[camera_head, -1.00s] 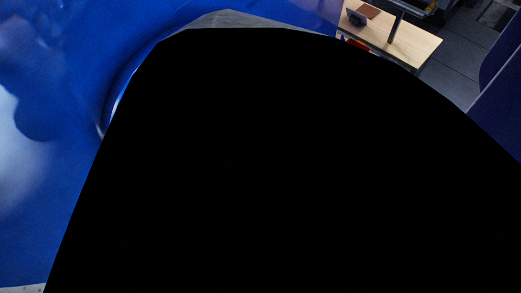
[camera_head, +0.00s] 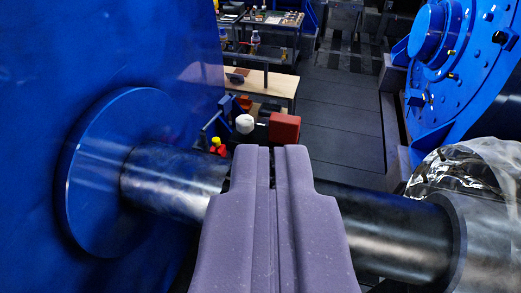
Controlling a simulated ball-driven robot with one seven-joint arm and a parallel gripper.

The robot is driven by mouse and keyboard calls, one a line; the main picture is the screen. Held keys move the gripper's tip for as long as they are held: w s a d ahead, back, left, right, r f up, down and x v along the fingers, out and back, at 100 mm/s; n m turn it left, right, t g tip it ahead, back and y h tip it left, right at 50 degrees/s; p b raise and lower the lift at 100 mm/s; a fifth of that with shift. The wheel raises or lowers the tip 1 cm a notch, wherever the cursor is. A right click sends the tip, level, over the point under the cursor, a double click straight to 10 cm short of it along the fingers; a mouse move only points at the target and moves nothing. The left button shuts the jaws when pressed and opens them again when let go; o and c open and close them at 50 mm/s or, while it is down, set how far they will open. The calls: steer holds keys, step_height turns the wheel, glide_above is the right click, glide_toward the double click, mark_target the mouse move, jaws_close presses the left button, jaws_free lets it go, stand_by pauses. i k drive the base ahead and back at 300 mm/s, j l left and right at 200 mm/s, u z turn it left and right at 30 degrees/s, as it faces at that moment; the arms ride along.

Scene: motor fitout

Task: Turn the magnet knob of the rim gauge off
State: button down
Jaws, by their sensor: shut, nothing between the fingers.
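My gripper (camera_head: 269,152) is in the lower middle of the view, its two grey-purple fingers pressed together with nothing between them. It lies in front of a dark metal shaft (camera_head: 172,180) and hides the shaft's middle. I cannot make out the rim gauge or its magnet knob for certain. Beyond the shaft, just past the fingertips, are a red block (camera_head: 285,128), a white rounded piece (camera_head: 245,124) and a small yellow-and-red piece (camera_head: 217,146). I cannot tell whether any of these belong to the gauge.
A large blue housing (camera_head: 120,50) with a round flange (camera_head: 95,205) fills the left. A blue bolted machine (camera_head: 470,60) and a clear-wrapped grey coupling (camera_head: 480,190) stand at the right. A wooden bench (camera_head: 270,85) is behind. Dark floor (camera_head: 345,120) shows between.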

mark_target(245, 123)
steer(key=i+u, duration=0.3)
steer(key=i, duration=0.2)
steer(key=i+l+u, duration=0.15)
steer(key=i+u, duration=0.2)
steer(key=i, duration=0.1)
